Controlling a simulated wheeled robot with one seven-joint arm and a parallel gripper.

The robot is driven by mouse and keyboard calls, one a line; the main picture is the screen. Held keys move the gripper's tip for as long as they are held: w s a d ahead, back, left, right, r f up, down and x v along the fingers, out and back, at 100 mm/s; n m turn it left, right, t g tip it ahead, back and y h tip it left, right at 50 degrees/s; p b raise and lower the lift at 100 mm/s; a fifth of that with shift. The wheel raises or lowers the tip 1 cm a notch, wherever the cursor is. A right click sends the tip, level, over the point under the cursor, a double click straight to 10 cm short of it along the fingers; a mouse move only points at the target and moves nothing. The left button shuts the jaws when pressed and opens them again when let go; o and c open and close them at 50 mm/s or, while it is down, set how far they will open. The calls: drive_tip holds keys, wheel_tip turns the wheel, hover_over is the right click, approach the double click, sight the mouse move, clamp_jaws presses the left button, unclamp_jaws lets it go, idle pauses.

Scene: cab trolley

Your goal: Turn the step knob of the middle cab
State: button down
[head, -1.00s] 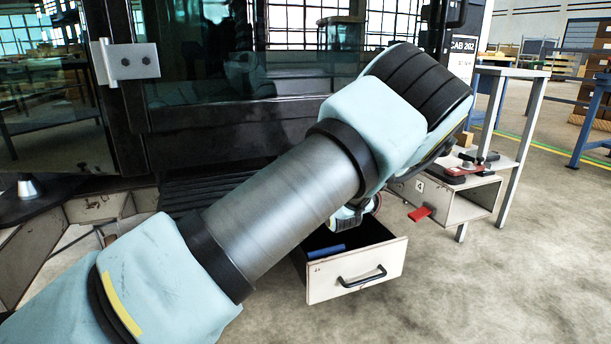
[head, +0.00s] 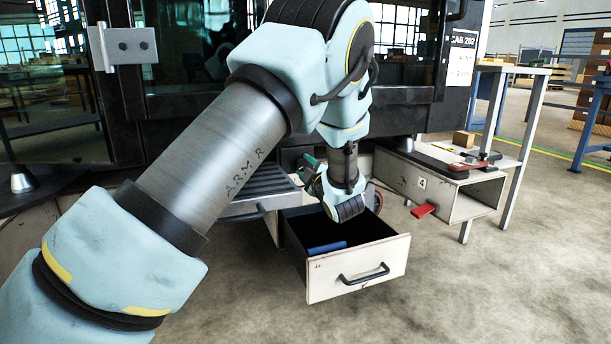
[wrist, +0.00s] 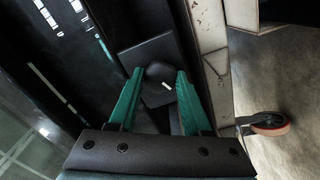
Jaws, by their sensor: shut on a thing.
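The step knob (wrist: 157,72) is a dark rounded knob with a short white mark, on a dark plate in the wrist view. My gripper (wrist: 160,77) has green fingers, one on each side of the knob, and is shut on it. The white mark lies slantwise between the fingers. In the head view a green finger (head: 309,166) shows beside my wrist, low at the cab's side near the ribbed step (head: 258,188). The knob is hidden there. The middle cab (head: 200,65) is dark and glassy.
An open drawer (head: 357,270) with a black handle and a blue thing (head: 327,248) inside stands below my wrist. A box marked 4 (head: 440,190) with a red tab (head: 424,210) is to its right. A caster wheel (wrist: 268,124) is near.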

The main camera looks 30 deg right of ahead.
drive_tip(key=shift+n+b, duration=2.55)
drive_tip(key=shift+n, duration=0.35)
drive_tip(key=shift+c, duration=1.7)
unclamp_jaws()
drive_tip(key=shift+s, duration=0.1)
drive_tip(key=s+a+p, duration=0.1)
drive_tip(key=s+p, duration=0.2)
drive_tip(key=s, duration=0.7)
drive_tip(key=shift+s+a, duration=0.15)
drive_tip(key=shift+s, duration=0.1)
